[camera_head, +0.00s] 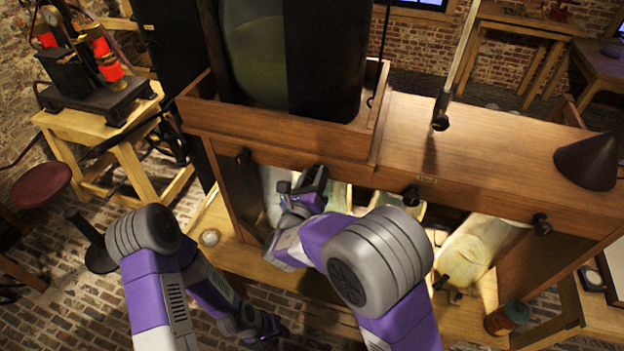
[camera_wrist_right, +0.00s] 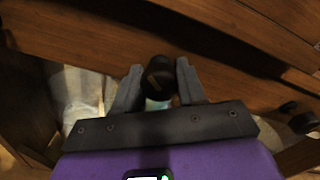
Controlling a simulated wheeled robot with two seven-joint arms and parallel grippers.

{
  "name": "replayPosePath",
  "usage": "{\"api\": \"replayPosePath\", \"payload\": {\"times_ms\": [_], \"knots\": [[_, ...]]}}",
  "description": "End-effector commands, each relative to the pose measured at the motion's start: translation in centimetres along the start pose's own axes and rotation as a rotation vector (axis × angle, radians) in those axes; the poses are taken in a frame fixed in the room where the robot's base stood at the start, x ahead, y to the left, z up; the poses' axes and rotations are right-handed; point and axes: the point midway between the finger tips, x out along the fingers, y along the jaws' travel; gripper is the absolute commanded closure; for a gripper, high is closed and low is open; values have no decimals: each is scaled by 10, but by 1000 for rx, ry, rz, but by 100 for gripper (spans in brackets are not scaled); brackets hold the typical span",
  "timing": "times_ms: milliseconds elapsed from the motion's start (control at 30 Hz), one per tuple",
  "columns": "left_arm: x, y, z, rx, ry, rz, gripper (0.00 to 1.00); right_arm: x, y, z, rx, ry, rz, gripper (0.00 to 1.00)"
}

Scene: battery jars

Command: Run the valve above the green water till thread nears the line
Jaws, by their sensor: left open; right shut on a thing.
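My right gripper (camera_head: 314,182) is at the cabinet front between the left and centre-right knobs. In the right wrist view its fingers (camera_wrist_right: 158,85) are closed around a dark valve knob (camera_wrist_right: 157,72) with a pale mark. A pale greenish jar (camera_head: 338,197) shows behind and below this gripper, partly covered. I cannot make out a thread or a line. My left gripper (camera_head: 262,328) hangs low, open and empty.
Other pale jars stand in the cabinet bays, one (camera_head: 475,250) at the right. A dark cone (camera_head: 588,162) sits on the cabinet top, and a rod with a dark tip (camera_head: 440,112) hangs above it. A round stool (camera_head: 42,185) stands at the left.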

Motion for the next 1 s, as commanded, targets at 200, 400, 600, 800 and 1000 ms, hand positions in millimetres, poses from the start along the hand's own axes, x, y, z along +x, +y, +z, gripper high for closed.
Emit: {"api": "replayPosePath", "payload": {"times_ms": [200, 400, 600, 800, 1000], "knots": [[0, 0, 0, 0, 0, 0, 57, 0, 0, 0, -1, 1, 1, 89], [0, 0, 0, 0, 0, 0, 57, 0, 0, 0, -1, 1, 1, 89], [7, -3, 0, 0, 0, 0, 57, 0, 1, -2, 36, 0, 1, 89], [32, -12, -1, 0, 0, 0, 57, 0, 2, -4, 200, -1, -1, 89], [55, -21, -2, 0, 0, 0, 57, 0, 2, -4, 359, -1, 0, 89]]}}
